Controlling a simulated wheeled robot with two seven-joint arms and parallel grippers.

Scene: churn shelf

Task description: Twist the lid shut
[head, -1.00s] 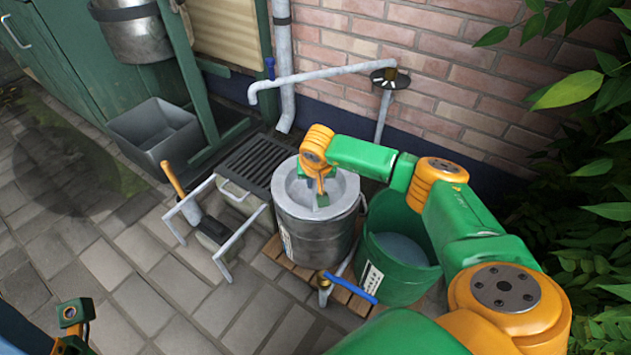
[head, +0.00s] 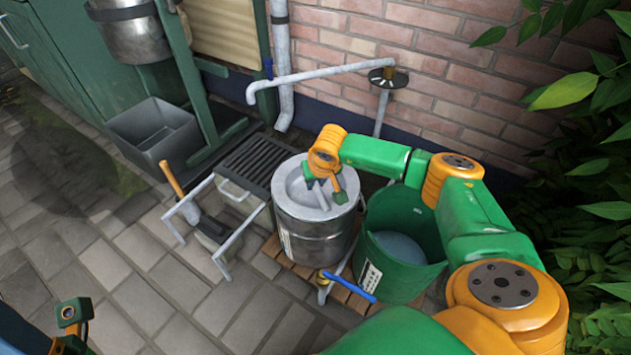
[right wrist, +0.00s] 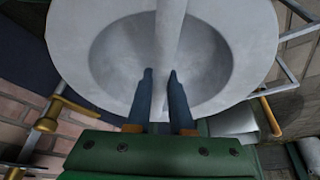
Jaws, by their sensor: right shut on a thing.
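The round grey lid (head: 290,187) sits on top of the metal churn (head: 312,240). It has a dished middle and a raised bar across it, and it looks level on the rim. In the right wrist view the lid (right wrist: 238,45) fills the upper middle. My right gripper (head: 326,193) reaches down into the dish. Its two dark fingers (right wrist: 162,80) stand either side of the bar (right wrist: 170,30) and are shut on it. My left gripper (head: 75,320) is low at the left edge, far from the churn; its jaw opening is unclear.
A green bucket (head: 372,268) stands close right of the churn on a wooden pallet (head: 342,296). A blue-handled tap (head: 348,286) is in front. A pipe (head: 325,76) runs behind, along the brick wall. A metal frame (head: 225,262) and grey bin (head: 150,135) stand left.

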